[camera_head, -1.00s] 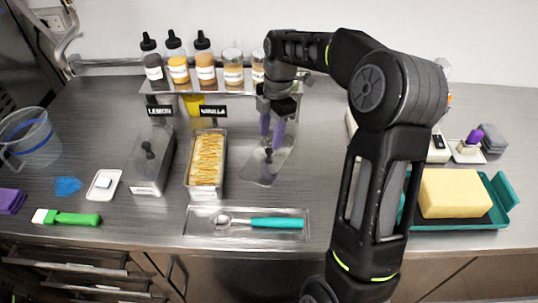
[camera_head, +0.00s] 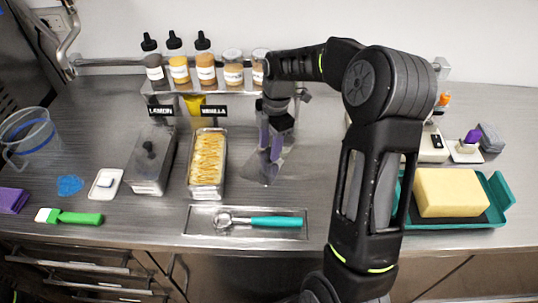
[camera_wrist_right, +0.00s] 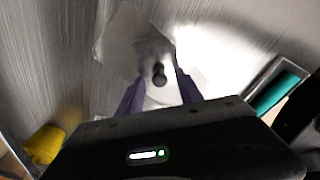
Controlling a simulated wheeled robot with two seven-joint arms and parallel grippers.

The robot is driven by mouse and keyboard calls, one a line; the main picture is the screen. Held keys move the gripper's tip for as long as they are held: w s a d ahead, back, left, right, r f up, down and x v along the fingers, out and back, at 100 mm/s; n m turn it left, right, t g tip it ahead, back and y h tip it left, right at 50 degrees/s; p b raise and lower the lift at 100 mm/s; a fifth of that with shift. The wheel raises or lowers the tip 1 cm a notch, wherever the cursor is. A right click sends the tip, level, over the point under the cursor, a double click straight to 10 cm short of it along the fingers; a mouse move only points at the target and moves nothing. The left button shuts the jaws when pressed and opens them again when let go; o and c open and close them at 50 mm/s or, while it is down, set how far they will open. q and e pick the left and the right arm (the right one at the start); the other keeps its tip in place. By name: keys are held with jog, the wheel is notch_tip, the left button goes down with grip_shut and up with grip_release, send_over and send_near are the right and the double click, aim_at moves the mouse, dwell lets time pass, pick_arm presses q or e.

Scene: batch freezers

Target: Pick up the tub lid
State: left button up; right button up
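The tub lid (camera_head: 262,174) is a clear, shiny plate lying on the counter right of the vanilla tub (camera_head: 191,184). Its dark knob (camera_wrist_right: 158,73) shows in the right wrist view. My right gripper (camera_head: 269,145) is low over the lid and hides part of it in the head view. Its purple fingers are spread, one on each side of the knob, with gaps visible in the wrist view (camera_wrist_right: 159,80). The vanilla tub is uncovered, with yellow-streaked contents. My left gripper is not in view.
A lidded lemon tub (camera_head: 146,176) stands left of the vanilla tub. A tray (camera_head: 200,229) with a teal-handled scoop (camera_head: 276,222) lies in front. A bottle shelf (camera_head: 212,89) stands behind. A teal tray (camera_head: 505,200) with a yellow sponge (camera_head: 450,192) is at right.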

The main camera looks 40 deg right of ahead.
aim_at(270, 149)
grip_shut()
jog(key=shift+r, duration=0.1)
dwell(0.5)
notch_tip(270, 149, up, 10)
jog(key=b, duration=0.1)
jog(key=shift+b, duration=0.3)
dwell(0.6)
